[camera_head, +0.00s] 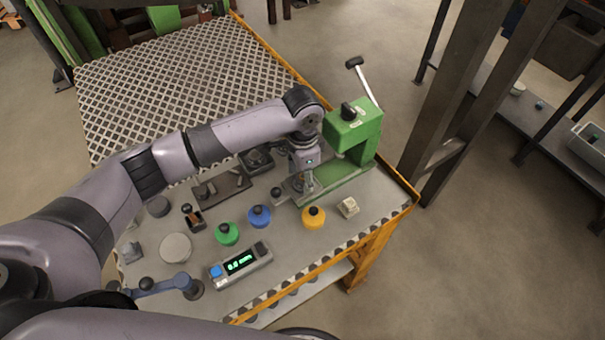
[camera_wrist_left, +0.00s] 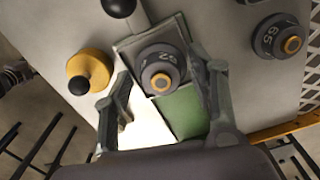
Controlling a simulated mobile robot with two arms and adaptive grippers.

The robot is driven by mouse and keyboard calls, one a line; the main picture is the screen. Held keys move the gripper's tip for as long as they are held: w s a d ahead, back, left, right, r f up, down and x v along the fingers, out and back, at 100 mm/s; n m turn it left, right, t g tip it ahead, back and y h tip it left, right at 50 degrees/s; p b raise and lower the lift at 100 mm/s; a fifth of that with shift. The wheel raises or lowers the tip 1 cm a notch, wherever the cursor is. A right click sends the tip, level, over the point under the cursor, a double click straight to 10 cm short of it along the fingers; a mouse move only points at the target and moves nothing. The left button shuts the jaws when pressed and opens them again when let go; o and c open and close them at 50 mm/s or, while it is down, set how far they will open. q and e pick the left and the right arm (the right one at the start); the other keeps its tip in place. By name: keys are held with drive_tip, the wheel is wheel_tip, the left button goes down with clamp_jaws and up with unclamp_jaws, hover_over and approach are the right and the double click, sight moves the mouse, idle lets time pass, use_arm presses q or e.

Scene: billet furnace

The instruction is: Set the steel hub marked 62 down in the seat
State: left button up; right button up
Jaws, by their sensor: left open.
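A dark grey steel hub (camera_wrist_left: 160,72) with an orange-ringed bore sits on a square grey plate (camera_wrist_left: 127,50) in the left wrist view. Its marking is partly legible and looks like 62. My left gripper (camera_wrist_left: 162,84) is open, with one finger on each side of the hub and visible gaps. In the head view my left gripper (camera_head: 304,178) is low at the front of the green press (camera_head: 355,132), over its base, and largely covers the hub. The seat's inside is hidden under the hub, so I cannot tell how fully it is seated. My right gripper is not in view.
Another dark hub (camera_wrist_left: 278,38) stands to the right in the wrist view. Yellow (camera_head: 313,217), blue (camera_head: 259,216) and green (camera_head: 227,233) knobbed pieces stand in front. A digital readout (camera_head: 240,264) is near the table's front edge. The press lever (camera_head: 364,78) rises behind.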

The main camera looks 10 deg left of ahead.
sight(303, 177)
use_arm(q)
drive_tip(key=shift+r, duration=0.1)
wheel_tip(303, 177, up, 12)
drive_tip(key=b, duration=0.1)
idle(0.5)
idle(0.4)
